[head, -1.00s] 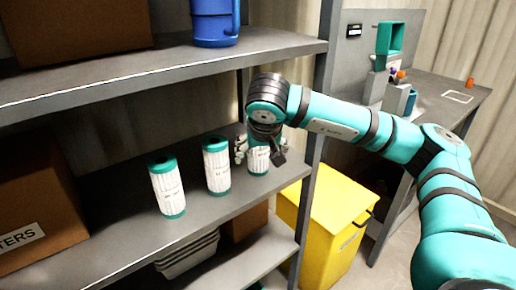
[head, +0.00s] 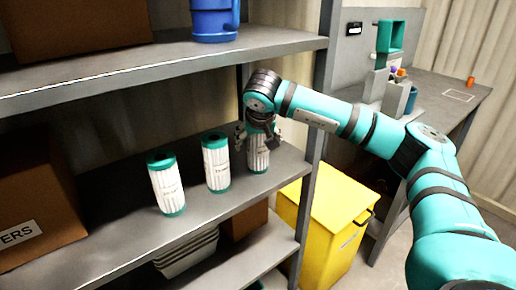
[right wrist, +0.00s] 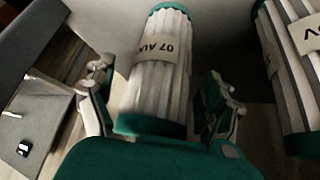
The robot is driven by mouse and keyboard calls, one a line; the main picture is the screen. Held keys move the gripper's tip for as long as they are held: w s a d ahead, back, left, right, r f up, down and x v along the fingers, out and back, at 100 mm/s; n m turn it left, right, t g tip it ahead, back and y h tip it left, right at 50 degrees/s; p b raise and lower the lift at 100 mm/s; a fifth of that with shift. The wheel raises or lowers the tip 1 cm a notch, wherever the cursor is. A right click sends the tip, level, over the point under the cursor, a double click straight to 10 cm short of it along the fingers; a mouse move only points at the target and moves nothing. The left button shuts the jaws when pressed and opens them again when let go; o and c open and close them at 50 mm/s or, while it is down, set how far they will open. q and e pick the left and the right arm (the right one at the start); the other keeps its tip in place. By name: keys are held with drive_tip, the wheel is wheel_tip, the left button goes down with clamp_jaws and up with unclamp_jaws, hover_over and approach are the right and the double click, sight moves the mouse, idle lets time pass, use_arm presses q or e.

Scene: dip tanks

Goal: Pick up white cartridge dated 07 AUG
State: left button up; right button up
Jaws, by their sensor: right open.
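Three white ribbed cartridges with green end caps stand upright in a row on the middle shelf. The right-hand one (head: 258,158) is at my right gripper (head: 257,140). In the right wrist view this cartridge (right wrist: 158,85) carries a label reading 07 AU, the rest cut off by its curve. My right gripper (right wrist: 160,108) is open, one finger on each side of it, with gaps showing. The middle cartridge (head: 216,165) stands just left and shows partly in the right wrist view (right wrist: 290,75). The left cartridge (head: 167,186) stands further left. My left gripper is not seen.
The grey shelf (head: 120,232) has a post (head: 309,190) close to the right of my gripper. A brown box (head: 38,200) stands at left. A blue jug (head: 213,20) is on the shelf above. A yellow bin (head: 330,220) stands at right.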

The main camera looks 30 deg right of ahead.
drive_tip(key=c, duration=1.3)
drive_tip(key=shift+c, duration=0.5)
drive_tip(key=shift+r, duration=0.15)
